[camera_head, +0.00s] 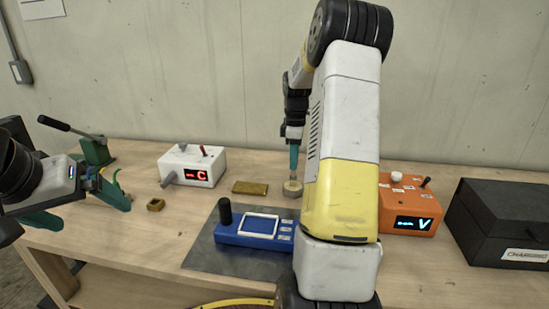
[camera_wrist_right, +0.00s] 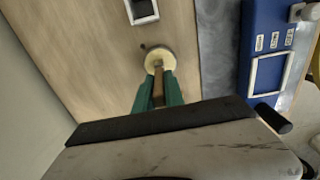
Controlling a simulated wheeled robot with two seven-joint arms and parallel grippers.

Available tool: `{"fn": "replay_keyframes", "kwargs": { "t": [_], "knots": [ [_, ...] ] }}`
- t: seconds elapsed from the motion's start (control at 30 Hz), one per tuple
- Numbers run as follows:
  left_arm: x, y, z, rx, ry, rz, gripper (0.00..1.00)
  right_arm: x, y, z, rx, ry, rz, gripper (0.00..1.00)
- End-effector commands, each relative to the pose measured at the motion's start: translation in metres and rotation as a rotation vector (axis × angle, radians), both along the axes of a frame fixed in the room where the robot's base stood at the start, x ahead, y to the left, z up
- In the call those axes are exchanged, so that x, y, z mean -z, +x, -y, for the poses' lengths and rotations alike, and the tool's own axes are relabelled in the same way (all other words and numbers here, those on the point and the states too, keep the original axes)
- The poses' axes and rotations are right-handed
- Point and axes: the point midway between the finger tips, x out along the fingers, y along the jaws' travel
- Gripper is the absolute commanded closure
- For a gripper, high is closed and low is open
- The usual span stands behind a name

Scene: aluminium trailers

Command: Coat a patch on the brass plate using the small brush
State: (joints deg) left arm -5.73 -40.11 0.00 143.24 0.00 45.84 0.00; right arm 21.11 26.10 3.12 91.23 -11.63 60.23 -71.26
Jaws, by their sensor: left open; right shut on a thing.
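The brass plate (camera_head: 250,187) lies flat on the wooden table, left of a small round pot (camera_head: 292,188). My right gripper (camera_head: 294,158) points down above the pot. In the right wrist view its green fingers (camera_wrist_right: 158,88) are shut on the brown handle of the small brush (camera_wrist_right: 158,75). The brush's lower end is at the cream round pot (camera_wrist_right: 152,54); whether it is inside or just above is unclear. The brass plate cannot be made out in the wrist view. My left gripper (camera_head: 85,205) is open and empty at the table's left side.
A blue device (camera_head: 258,228) stands on a grey mat (camera_head: 205,252) in front of the plate. A white box (camera_head: 190,163), small brass block (camera_head: 155,204) and green clamp (camera_head: 95,150) are left. An orange box (camera_head: 407,205) and black case (camera_head: 505,220) are right.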

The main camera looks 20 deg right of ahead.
Motion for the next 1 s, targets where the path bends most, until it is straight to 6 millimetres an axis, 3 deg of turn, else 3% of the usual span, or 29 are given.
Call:
{"fn": "replay_keyframes", "kwargs": {
  "t": [0.23, 1.0],
  "knots": [
    [0.000, 0.000, 0.000, 0.000, 0.000, 0.000, 0.02, -0.002, 0.000, 0.000, 0.000, 0.001, -0.002, 1.00],
    [0.000, 0.000, 0.000, 0.000, 0.000, 0.000, 0.02, -0.064, 0.000, 0.000, 0.000, 0.001, -0.001, 1.00]
  ]
}}
